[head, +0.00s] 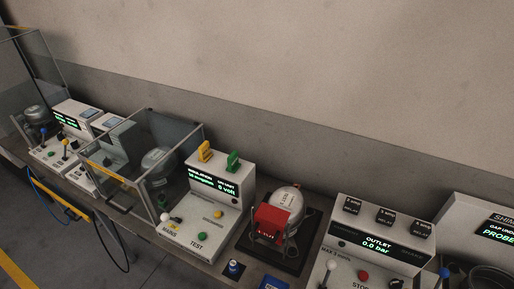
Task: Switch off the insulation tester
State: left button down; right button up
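The insulation tester (232,215) is a white sloped console in the middle of the bench in the head view. Its lit green display (212,183) reads 0 volt on the right side; the left text is too small to read surely. A lever with a white ball (165,217) stands by the MAINS label at its lower left. A green button (202,237) sits by the TEST label, and a yellow button (218,214) is higher on the panel. A yellow connector (205,151) and a green connector (233,161) stand on top. Neither of my grippers is in view.
Right of the tester, a compressor (288,198) with a red box (270,222) sits on a dark tray. A glass-walled enclosure (120,148) stands to the left. An outlet console (375,240) reading 0.0 bar is at right. A small blue-capped object (234,267) lies in front.

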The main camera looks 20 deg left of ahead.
aim_at(165, 217)
jog(key=u, duration=1.5)
jog(key=j, duration=2.95)
jog(key=i+z, duration=0.05)
jog(key=i, duration=0.05)
